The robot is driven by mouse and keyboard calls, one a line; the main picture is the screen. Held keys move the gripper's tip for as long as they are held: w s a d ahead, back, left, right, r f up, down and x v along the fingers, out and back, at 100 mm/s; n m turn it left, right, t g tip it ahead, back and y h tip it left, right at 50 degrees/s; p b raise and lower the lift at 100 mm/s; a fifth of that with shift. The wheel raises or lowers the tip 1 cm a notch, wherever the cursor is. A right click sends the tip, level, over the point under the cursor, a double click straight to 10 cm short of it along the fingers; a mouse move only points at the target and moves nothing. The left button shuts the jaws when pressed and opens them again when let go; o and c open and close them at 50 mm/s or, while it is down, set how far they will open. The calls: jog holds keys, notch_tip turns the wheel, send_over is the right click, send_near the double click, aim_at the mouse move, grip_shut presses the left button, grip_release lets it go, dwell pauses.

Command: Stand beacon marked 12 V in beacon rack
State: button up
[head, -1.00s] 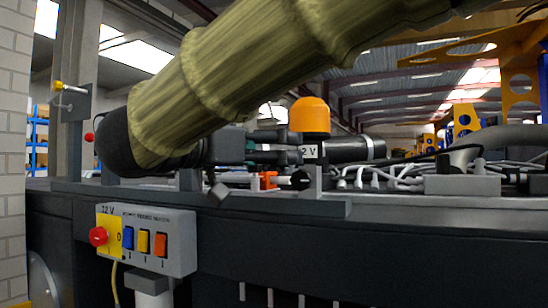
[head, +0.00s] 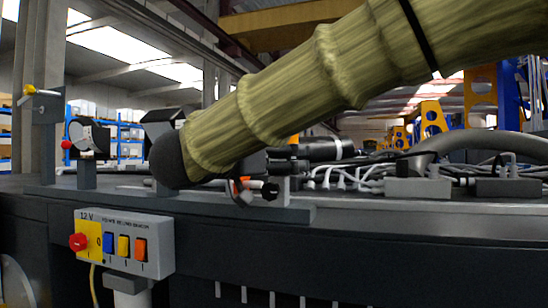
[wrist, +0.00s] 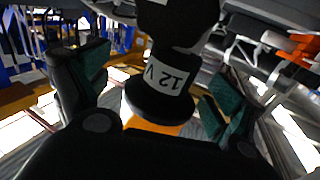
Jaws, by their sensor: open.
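The beacon marked 12 V (wrist: 160,88) shows in the wrist view as a dark body with a white label, upside down in this picture. Part of its orange dome (wrist: 155,126) shows below the label. My gripper (wrist: 152,82) is open, with one teal-padded finger on each side of the beacon and gaps between pads and body. In the head view my sleeved arm crosses the picture and hides most of the gripper and the beacon. I cannot tell the beacon rack for certain in either view.
A grey switch box (head: 124,243) with a red knob and coloured switches is on the chassis front. Dark brackets (head: 88,140) stand at the left of the deck. White hoses (head: 345,176) and grey blocks (head: 418,188) fill the right. A small orange part (wrist: 305,46) lies near the gripper.

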jog(key=shift+s+r, duration=0.1)
jog(key=shift+s, duration=0.15)
jog(key=w, duration=0.1)
jog(key=w+f, duration=0.1)
jog(key=w, duration=0.1)
jog(key=shift+a+f, duration=0.1)
jog(key=c, duration=0.4)
jog(key=shift+s, duration=0.15)
jog(key=c, duration=0.4)
jog(key=shift+s+r, duration=0.3)
jog(key=shift+s, duration=0.35)
jog(key=c, duration=0.7)
jog(key=shift+o, duration=0.2)
jog(key=shift+w, duration=0.25)
jog(key=shift+r, duration=0.1)
jog(key=shift+r+p, duration=1.1)
jog(key=shift+r, duration=0.2)
jog(key=shift+r+p, duration=0.35)
jog(key=shift+r, duration=2.2)
